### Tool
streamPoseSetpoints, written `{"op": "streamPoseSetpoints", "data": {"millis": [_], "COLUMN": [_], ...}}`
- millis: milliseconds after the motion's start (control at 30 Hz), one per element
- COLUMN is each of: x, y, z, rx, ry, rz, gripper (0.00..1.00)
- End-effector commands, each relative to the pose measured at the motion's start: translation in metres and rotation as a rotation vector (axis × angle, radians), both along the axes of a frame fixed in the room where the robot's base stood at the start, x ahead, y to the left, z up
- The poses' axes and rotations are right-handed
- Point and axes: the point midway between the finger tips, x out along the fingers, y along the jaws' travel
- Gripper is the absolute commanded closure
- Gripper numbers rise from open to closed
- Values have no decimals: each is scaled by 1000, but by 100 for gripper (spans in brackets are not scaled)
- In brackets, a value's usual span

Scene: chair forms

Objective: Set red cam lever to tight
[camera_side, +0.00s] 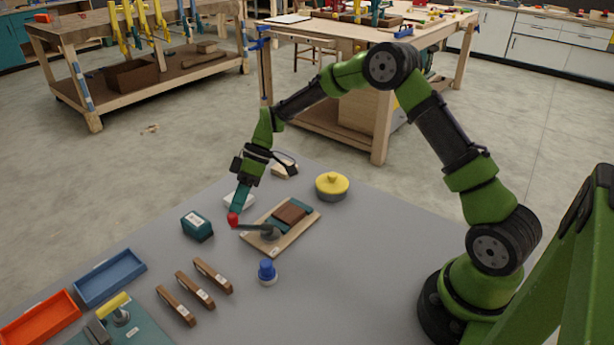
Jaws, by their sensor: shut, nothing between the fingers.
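The red cam lever has a red knob (233,219) at the end of a dark arm (252,227). The arm runs left from a round grey pivot (271,233) on a light wooden board (292,238). A brown block (289,212) with a teal piece behind it sits on the same board. My gripper (236,209) points down at the red knob, with its tip at or just above it. The fingers are shut with nothing between them. I cannot tell whether the tip touches the knob.
A teal box (197,226) stands left of the knob, and a yellow-lidded round tin (332,186) is behind the board. A blue-topped knob (267,272) and several brown bars (195,290) are in front. Blue (110,277) and orange (40,318) trays lie at left. The table's right side is clear.

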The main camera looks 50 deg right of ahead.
Motion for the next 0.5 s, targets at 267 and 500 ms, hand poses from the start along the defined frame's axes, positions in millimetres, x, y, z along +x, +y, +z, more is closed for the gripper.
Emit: {"op": "streamPoseSetpoints", "data": {"millis": [267, 500], "x": [-4, -11], "y": [20, 33], "z": [0, 0], "rx": [3, 2], "ry": [-2, -1], "rz": [261, 448], "gripper": [100, 100]}}
